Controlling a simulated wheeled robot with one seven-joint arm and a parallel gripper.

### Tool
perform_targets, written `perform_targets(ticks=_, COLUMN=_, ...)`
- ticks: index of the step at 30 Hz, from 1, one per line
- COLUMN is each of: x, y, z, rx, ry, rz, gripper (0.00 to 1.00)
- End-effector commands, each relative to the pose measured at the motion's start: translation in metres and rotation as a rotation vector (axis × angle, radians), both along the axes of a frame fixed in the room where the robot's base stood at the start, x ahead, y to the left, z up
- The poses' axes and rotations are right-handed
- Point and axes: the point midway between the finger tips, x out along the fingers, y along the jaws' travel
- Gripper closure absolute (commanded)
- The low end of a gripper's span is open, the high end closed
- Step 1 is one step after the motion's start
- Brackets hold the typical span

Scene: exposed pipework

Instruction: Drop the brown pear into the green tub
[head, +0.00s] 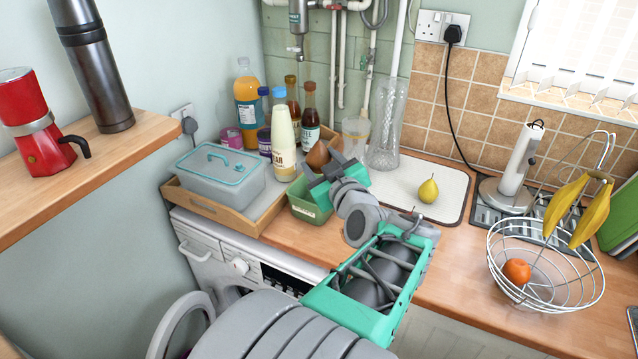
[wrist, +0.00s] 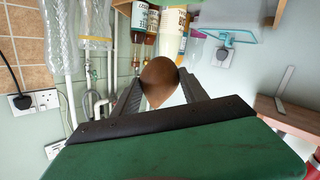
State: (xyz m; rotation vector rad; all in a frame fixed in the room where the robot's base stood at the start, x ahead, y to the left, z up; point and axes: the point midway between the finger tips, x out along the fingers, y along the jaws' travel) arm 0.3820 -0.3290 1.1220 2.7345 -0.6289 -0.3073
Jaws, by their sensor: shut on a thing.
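The brown pear (head: 318,155) is held up by my gripper (head: 328,170) in the head view, above the green tub. In the wrist view the brown pear (wrist: 159,80) sits between the two dark fingers of my gripper (wrist: 160,85), which are shut on it. The green tub (head: 306,207) stands on the counter beside the wooden tray, under and slightly left of my gripper. My gripper and arm hide part of the tub's right side, and its inside is mostly hidden.
A wooden tray (head: 225,217) holds a lidded grey box (head: 215,180) and several bottles, close left of the tub. A yellow-green pear (head: 428,190) rests on a pale mat (head: 452,183). A wire fruit basket (head: 545,290) with an orange stands at the right.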

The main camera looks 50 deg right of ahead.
Motion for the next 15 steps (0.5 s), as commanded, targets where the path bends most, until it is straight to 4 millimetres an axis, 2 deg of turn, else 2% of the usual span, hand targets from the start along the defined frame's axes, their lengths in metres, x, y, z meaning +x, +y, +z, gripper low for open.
perform_targets(ticks=6, x=0.032, y=-0.035, z=-0.024, rx=0.006, ry=0.001, rz=0.003, gripper=0.97)
perform_targets(ticks=12, x=0.051, y=-0.057, z=-0.061, rx=0.004, ry=0.0, rz=0.001, gripper=0.97)
perform_targets(ticks=15, x=0.055, y=-0.063, z=-0.069, rx=0.0, ry=-0.001, rz=0.0, gripper=0.97)
